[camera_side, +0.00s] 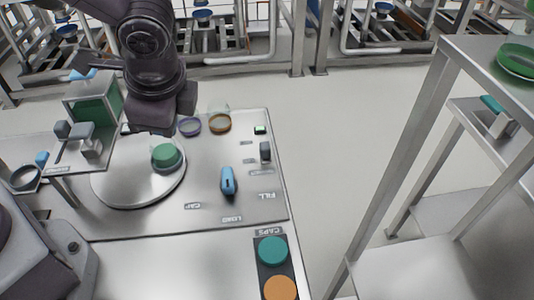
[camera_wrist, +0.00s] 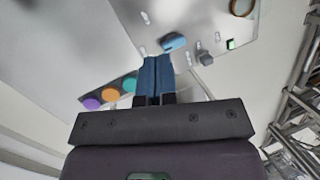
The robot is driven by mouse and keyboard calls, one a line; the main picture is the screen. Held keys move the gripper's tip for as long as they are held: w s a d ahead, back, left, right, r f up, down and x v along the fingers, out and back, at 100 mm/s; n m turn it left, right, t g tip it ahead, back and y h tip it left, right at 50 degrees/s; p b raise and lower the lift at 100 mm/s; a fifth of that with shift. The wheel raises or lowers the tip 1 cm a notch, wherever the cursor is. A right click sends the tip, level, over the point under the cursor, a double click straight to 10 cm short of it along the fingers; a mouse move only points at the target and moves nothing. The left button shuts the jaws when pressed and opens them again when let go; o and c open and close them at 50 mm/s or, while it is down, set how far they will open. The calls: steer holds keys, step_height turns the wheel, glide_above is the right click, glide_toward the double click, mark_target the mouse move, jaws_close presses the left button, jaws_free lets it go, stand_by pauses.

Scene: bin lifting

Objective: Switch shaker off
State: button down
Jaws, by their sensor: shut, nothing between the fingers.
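A small green-lit square button (camera_side: 260,130) sits near the far right edge of the metal worktop; it also shows in the wrist view (camera_wrist: 231,44). A small grey block (camera_side: 265,152) stands just in front of it and also shows in the wrist view (camera_wrist: 206,58). I cannot tell which of these is the shaker's switch. A round plate (camera_side: 112,188) carries a green-capped container (camera_side: 166,156). My gripper (camera_wrist: 157,58) has its blue fingers shut together and empty. In the side view its dark body is above the plate's far edge, and the fingertips cannot be made out.
A blue object (camera_side: 228,181) lies mid-worktop. A purple ring (camera_side: 189,126) and brown ring (camera_side: 220,123) lie at the back. A caps holder (camera_side: 263,271) with teal and orange caps is in front. A metal shelf (camera_side: 395,170) stands right, beyond open floor.

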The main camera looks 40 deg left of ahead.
mark_target(265, 154)
steer(key=w+d+f+m+t+y, duration=0.3)
steer(key=w+d+f+m, duration=0.2)
steer(key=d+f+m, duration=0.7)
steer(key=w+m+t, duration=0.1)
steer(key=w+d+m+t, duration=0.1)
steer(key=w, duration=0.1)
steer(key=w+m, duration=0.1)
steer(key=m, duration=0.1)
steer(key=shift+w+d+f+t, duration=0.2)
steer(key=shift+w+d+t, duration=0.1)
steer(key=shift+t, duration=0.1)
steer(key=x, duration=0.9)
steer(key=shift+a, duration=0.3)
steer(key=w+a, duration=0.2)
steer(key=shift+w+a+f, duration=0.2)
steer(key=shift+w+f, duration=0.1)
steer(key=shift+w+a, duration=0.35)
